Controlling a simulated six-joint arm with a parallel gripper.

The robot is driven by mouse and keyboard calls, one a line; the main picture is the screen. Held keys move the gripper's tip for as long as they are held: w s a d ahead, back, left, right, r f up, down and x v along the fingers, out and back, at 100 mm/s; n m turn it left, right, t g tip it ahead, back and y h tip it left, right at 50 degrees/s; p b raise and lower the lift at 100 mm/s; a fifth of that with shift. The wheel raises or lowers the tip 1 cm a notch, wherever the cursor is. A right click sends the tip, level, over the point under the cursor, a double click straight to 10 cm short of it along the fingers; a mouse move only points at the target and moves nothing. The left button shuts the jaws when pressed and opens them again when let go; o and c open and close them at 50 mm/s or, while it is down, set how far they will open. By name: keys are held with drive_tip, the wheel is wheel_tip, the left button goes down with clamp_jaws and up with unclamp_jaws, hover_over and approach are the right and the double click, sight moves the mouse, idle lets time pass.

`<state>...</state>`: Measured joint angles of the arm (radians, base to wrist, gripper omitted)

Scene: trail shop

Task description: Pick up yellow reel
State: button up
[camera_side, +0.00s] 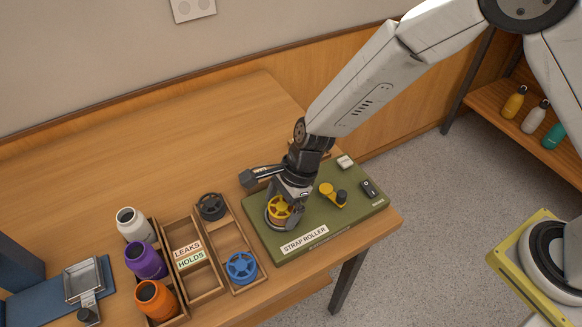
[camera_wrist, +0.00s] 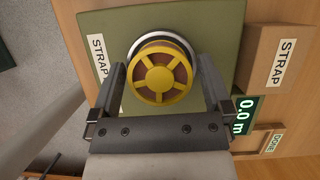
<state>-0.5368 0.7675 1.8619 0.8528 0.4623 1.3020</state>
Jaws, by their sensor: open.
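The yellow reel (camera_side: 279,209) sits on a round holder on the green strap roller board (camera_side: 272,243). In the wrist view the yellow reel (camera_wrist: 160,74) shows its spoked face, with a pale ring around it. My gripper (camera_side: 285,212) is over the reel, pointing down. In the wrist view my gripper (camera_wrist: 160,88) is open, with one finger on each side of the reel. A gap shows between each finger and the reel, so it does not look clamped. The reel's lower side is hidden.
A yellow crank (camera_side: 328,190) and a small black device (camera_side: 368,188) are on the board. White, purple and orange bottles (camera_side: 146,260) stand further left. The table behind is clear.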

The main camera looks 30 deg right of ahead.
drive_tip(key=c, duration=1.2)
drive_tip(key=shift+r, duration=0.15)
drive_tip(key=shift+r, duration=0.8)
drive_tip(key=shift+s+d+r, duration=1.2)
drive_tip(key=shift+s+r, duration=0.65)
drive_tip(key=shift+s, duration=0.15)
drive_tip(key=shift+s+d+r, duration=1.2)
drive_tip(key=shift+s+r, duration=0.65)
drive_tip(key=shift+s, duration=0.15)
drive_tip(key=shift+s+d+r, duration=1.2)
drive_tip(key=shift+s+r, duration=0.65)
drive_tip(key=shift+s, duration=0.15)
drive_tip(key=shift+w, duration=0.1)
